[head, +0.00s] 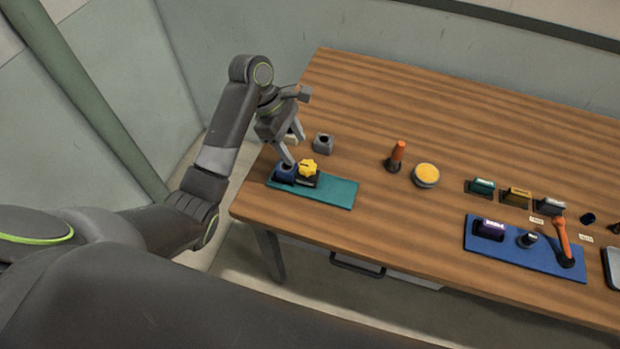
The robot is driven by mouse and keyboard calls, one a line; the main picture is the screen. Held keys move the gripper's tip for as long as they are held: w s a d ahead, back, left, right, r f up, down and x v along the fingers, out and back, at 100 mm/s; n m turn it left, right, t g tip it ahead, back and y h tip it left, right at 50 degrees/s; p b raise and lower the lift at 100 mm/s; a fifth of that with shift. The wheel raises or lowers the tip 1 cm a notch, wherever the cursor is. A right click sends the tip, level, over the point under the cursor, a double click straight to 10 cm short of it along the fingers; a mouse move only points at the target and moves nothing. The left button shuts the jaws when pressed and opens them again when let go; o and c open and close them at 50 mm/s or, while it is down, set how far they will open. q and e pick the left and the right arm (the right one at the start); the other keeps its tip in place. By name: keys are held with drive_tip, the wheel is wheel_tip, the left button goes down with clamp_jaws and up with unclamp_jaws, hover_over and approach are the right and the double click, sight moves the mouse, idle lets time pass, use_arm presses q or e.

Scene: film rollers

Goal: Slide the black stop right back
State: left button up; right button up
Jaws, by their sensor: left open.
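A teal mat (335,193) lies at the table's left front. On its left part stand a dark blue block (285,174) and a yellow knob (308,166) on a black base (306,181), close side by side. I cannot tell for sure which dark part is the black stop. My left gripper (294,150) is open, its fingers pointing down just above and behind the blue block. One finger's tip overlaps the blue block in the picture; I cannot tell whether they touch. My right gripper is not in view.
A grey block (324,143) with a hole stands just right of my left gripper. An orange-handled tool (397,154) and a yellow-topped round tin (426,175) stand mid-table. A blue mat (480,248) with several items lies at the right. The table's back is clear.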

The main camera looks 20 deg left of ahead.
sight(310, 174)
use_arm(q)
drive_tip(key=x, duration=1.1)
drive_tip(key=shift+d+f, duration=0.1)
